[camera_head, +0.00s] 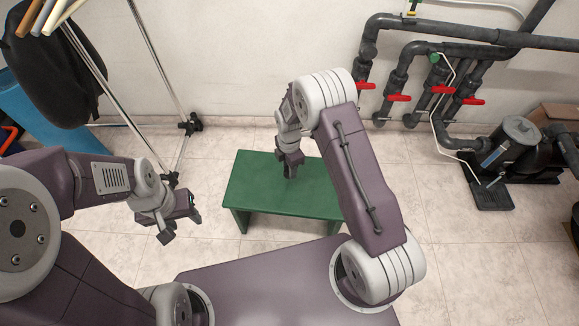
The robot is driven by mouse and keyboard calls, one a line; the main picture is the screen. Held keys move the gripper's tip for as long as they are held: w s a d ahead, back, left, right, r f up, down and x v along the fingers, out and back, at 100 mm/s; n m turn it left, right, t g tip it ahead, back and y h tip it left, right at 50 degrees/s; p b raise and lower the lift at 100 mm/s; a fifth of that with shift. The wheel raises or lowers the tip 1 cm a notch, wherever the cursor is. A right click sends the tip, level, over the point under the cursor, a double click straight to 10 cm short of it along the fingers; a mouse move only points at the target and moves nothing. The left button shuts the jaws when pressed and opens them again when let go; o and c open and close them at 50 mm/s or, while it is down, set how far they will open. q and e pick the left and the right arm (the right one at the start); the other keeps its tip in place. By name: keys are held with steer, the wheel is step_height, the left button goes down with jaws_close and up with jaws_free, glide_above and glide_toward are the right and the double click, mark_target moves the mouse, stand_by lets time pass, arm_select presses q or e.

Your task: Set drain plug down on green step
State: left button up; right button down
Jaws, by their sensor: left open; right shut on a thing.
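The green step (257,192) stands on the tiled floor in front of me, at the middle of the head view. My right gripper (290,172) points down over the step's top, near its middle. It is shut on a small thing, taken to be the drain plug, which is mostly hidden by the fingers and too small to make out. I cannot tell whether it touches the step. My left gripper (182,226) is open and empty, to the left of the step and apart from it.
Grey pipes with red valve handles (399,98) run along the back wall at right. A pump (517,140) stands on the floor at far right. A metal rack (150,130) and a blue bin (30,115) stand at left. The step's top is otherwise clear.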

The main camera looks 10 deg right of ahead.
steer(key=shift+f+b, duration=0.8)
steer(key=shift+f, duration=0.95)
steer(key=c, duration=0.9)
jaws_free()
steer(key=shift+r, duration=0.1)
step_height(320, 180, up, 5)
steer(key=p, duration=0.5)
